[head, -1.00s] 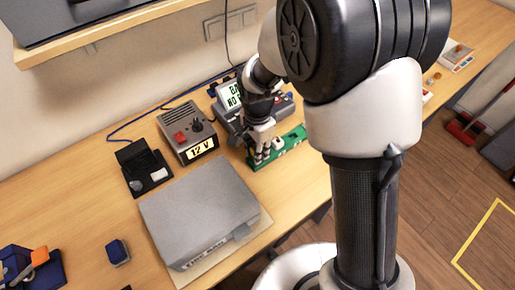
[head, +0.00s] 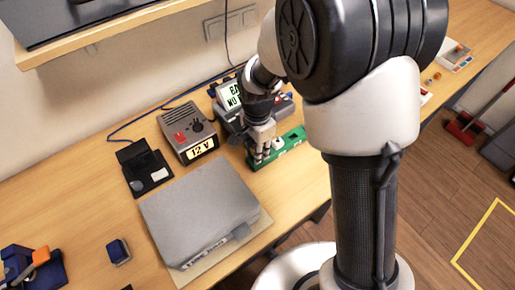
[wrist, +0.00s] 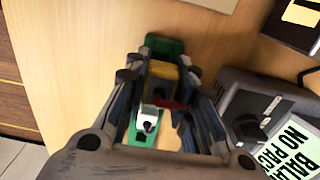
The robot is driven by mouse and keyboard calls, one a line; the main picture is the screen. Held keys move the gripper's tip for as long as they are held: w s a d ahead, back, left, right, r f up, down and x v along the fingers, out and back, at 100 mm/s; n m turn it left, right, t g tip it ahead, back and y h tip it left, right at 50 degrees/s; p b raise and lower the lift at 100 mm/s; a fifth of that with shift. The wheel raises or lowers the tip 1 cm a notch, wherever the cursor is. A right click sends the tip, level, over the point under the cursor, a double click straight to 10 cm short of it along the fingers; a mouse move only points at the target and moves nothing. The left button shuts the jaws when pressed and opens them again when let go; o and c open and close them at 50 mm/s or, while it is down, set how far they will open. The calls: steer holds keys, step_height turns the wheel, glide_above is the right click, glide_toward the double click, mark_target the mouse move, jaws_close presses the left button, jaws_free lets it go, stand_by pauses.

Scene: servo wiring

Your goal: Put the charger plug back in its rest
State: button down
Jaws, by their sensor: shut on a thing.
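My gripper (wrist: 165,88) is shut on a yellow block-like plug (wrist: 160,76) with a bit of red lead, taken to be the charger plug. In the head view my gripper (head: 263,156) points down over the left end of a green holder (head: 289,141). In the wrist view the green holder (wrist: 164,46) lies below the plug and shows past both ends of it. A white piece (wrist: 149,119) sits on the holder. Whether the plug touches or is seated in the holder cannot be told. The charger (head: 229,98) with a lit screen stands just behind; my arm partly covers it.
A grey supply (head: 187,134) reading 12 V and a black stand (head: 145,170) are to the left. A large grey case (head: 200,210) lies in front. A blue block (head: 118,251) is at the front left. Bare table shows around the holder.

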steer(key=shift+f+b, duration=0.6)
steer(key=shift+f, duration=0.25)
steer(key=c, duration=1.3)
jaws_free()
steer(key=shift+r, duration=0.1)
step_height(320, 180, up, 12)
steer(key=shift+f, duration=0.1)
steer(key=s+d+r+n+t, duration=0.2)
steer(key=s+d+r+n, duration=0.2)
steer(key=s+d+r, duration=0.4)
steer(key=s+d+n+t, duration=0.1)
steer(key=s+n, duration=0.1)
steer(key=s, duration=0.2)
steer(key=s+d+r+n, duration=0.1)
steer(key=s+d+n, duration=0.1)
steer(key=s, duration=0.1)
steer(key=s+d+r+n+t, duration=0.1)
steer(key=s+n, duration=0.2)
steer(key=s, duration=0.1)
steer(key=shift+s+d+r+t, duration=0.15)
steer(key=shift+s+d+t, duration=0.15)
steer(key=shift+s+d, duration=0.05)
